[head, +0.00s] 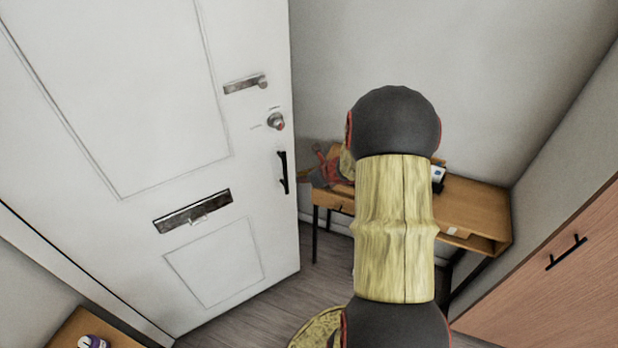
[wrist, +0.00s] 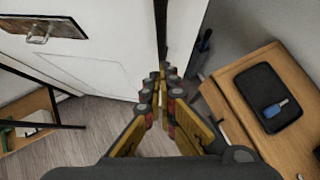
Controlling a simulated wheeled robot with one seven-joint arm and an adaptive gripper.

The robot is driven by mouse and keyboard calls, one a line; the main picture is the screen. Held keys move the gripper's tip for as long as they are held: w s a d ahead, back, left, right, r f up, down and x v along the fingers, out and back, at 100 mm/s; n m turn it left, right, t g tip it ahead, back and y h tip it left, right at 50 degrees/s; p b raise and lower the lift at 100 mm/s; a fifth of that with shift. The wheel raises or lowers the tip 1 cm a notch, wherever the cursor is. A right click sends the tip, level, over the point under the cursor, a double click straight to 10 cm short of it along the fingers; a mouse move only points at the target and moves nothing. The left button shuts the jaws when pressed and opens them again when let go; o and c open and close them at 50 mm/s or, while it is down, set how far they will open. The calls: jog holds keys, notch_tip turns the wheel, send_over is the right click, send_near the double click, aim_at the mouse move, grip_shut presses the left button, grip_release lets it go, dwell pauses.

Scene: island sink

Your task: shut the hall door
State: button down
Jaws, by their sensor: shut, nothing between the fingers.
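The white hall door (head: 150,90) stands open at the left of the head view, with its free edge near the middle. It has a black pull handle (head: 282,172) near that edge and a metal mail slot (head: 193,212) lower down. In the wrist view the door (wrist: 110,60) fills the upper left, and the dark handle (wrist: 160,30) rises behind the fingertips. My gripper (wrist: 162,76) is shut and empty, close to the door near its free edge; I cannot tell whether it touches. In the head view my arm partly hides the gripper (head: 312,178).
A wooden desk (head: 475,205) stands against the back wall, bearing a black tray (wrist: 268,97) with a blue item (wrist: 278,108). A wooden cabinet (head: 550,290) is at the right. A small wooden table (head: 105,335) is at lower left. Bare floor (head: 265,310) lies below the door.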

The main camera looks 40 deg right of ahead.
jog(key=w, duration=0.2)
jog(key=w+f, duration=0.1)
jog(key=w, duration=0.2)
jog(key=shift+w+d+f, duration=0.1)
jog(key=shift+w+f, duration=0.2)
